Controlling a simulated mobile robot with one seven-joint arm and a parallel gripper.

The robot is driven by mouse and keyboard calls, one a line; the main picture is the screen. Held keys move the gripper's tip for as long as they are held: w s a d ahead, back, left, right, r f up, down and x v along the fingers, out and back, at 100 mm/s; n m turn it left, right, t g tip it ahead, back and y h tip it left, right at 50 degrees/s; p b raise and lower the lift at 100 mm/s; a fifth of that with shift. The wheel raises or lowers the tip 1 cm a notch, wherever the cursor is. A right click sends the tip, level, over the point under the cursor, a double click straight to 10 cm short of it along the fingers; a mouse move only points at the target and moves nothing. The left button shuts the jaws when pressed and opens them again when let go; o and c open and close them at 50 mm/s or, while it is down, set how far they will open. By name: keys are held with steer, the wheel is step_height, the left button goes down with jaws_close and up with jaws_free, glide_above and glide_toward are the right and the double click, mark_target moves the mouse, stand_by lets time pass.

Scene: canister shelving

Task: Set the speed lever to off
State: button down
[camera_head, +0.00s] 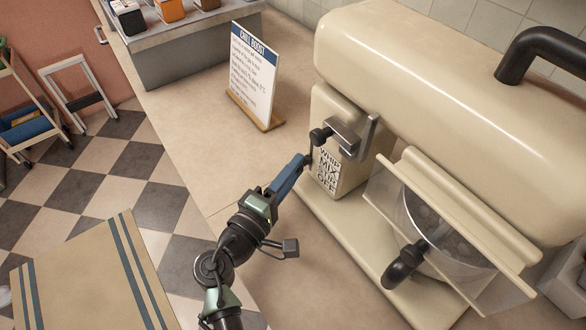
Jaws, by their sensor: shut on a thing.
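A large cream mixer (440,110) stands on the counter at the right. On the side of its column is the speed lever (319,136), with a dark knob and a grey metal bracket (346,138). Below it is a black-and-white label (327,170) that seems to read "WHIP" at its top; the rest is too small to read. My gripper (306,160) reaches up from the bottom with blue fingers, shut at the lever's dark end. The fingers partly hide the contact, and the lever's exact setting cannot be told.
A clear guard (400,215) and a bowl with a black handle (405,265) are at the mixer's lower right. A sign (253,75) stands on the counter behind my gripper. The counter (195,120) left of the mixer is mostly clear.

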steer(key=shift+f, duration=0.15)
stand_by(0.3)
step_height(320, 180, down, 3)
steer(key=b, duration=0.3)
steer(key=c, duration=0.7)
jaws_free()
steer(key=shift+s+a, duration=0.1)
steer(key=b+v, duration=0.2)
steer(key=v, duration=1.1)
steer(key=shift+r, duration=0.25)
